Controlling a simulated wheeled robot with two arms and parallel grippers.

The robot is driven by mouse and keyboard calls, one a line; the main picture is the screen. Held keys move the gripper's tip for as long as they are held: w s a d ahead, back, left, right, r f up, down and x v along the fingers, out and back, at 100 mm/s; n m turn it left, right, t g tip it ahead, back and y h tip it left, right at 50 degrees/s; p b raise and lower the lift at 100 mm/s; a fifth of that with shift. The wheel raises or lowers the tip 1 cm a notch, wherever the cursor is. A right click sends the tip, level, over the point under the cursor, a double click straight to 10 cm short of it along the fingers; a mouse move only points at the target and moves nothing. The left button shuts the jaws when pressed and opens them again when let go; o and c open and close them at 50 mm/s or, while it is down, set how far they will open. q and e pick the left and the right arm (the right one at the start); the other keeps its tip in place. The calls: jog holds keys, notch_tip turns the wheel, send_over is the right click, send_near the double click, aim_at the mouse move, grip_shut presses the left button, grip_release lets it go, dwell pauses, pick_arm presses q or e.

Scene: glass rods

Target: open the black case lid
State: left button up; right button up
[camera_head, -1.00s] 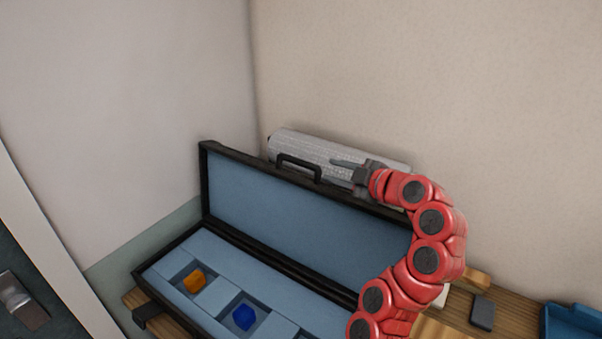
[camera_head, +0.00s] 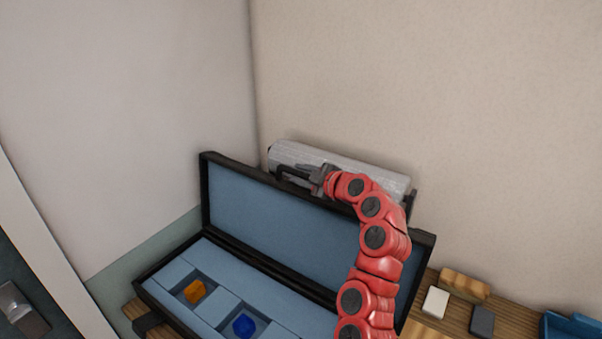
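The black case (camera_head: 170,259) lies on the wooden table with its lid (camera_head: 262,216) standing up, the blue lining facing me. A black handle (camera_head: 279,172) is on the lid's top edge. My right gripper (camera_head: 298,172) is at this handle, its fingers overlapping it in the picture; I cannot tell whether they grip it. The red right arm covers the right part of the lid. In the blue tray sit an orange piece (camera_head: 195,292) and a blue piece (camera_head: 244,326), each in its own recess. My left gripper is not in view.
A grey-white roll-like object (camera_head: 350,171) lies behind the lid, close to the wall. At the right are a wooden block (camera_head: 465,284), a white block (camera_head: 435,302), a dark grey block (camera_head: 482,321) and a blue bin (camera_head: 570,327). Walls close off the back and left.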

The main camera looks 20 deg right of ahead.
grip_shut()
dwell(1.4)
